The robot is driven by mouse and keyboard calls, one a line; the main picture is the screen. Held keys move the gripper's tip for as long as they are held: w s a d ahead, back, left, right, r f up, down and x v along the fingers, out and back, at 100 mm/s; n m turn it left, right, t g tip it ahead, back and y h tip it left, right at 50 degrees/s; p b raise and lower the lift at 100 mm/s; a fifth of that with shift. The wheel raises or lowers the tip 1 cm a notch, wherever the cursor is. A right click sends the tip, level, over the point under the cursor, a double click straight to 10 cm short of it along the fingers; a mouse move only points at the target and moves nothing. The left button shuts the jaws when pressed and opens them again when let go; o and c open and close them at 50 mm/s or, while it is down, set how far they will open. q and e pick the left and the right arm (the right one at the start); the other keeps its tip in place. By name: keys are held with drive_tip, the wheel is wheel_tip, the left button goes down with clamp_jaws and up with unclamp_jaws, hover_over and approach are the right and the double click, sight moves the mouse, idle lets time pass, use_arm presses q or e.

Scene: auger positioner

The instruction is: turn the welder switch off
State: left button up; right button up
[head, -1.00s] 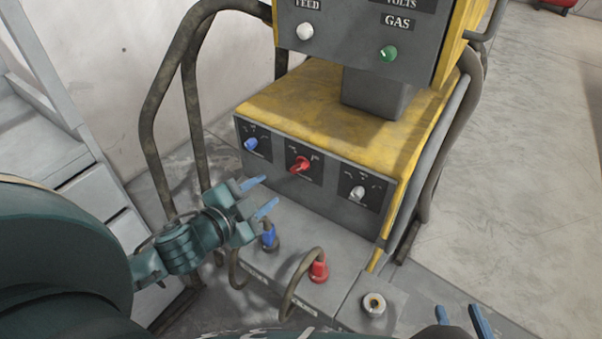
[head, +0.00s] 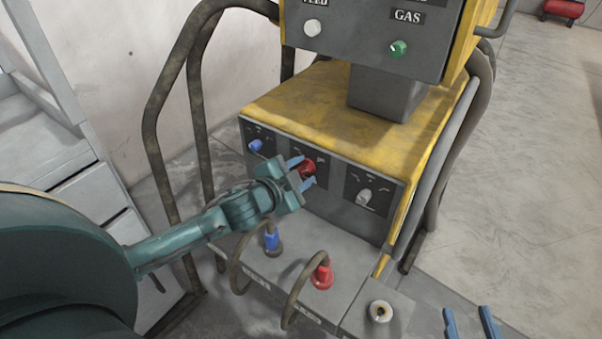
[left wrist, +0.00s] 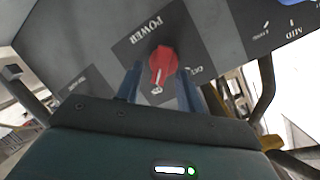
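The welder (head: 350,105) is a yellow and grey machine with a row of three knobs on its lower front panel. The red power switch (head: 307,167) is the middle knob; it also shows in the left wrist view (left wrist: 163,66), under the upside-down word POWER. My left gripper (head: 301,172) is open in front of the red switch, with one blue finger to each side of it. In the left wrist view the fingertips sit just short of or beside the knob; contact cannot be told. My right gripper (head: 467,323) is open and empty at the bottom right.
A blue knob (head: 256,146) and a white knob (head: 364,196) flank the switch. Blue (head: 272,241) and red (head: 322,275) cable plugs stand on the ledge below. A thick hose (head: 165,115) loops at the left. Open floor (head: 540,180) lies to the right.

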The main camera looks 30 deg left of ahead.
use_arm(q)
drive_tip(key=shift+w, duration=0.1)
drive_tip(key=shift+c, duration=0.7)
clamp_jaws()
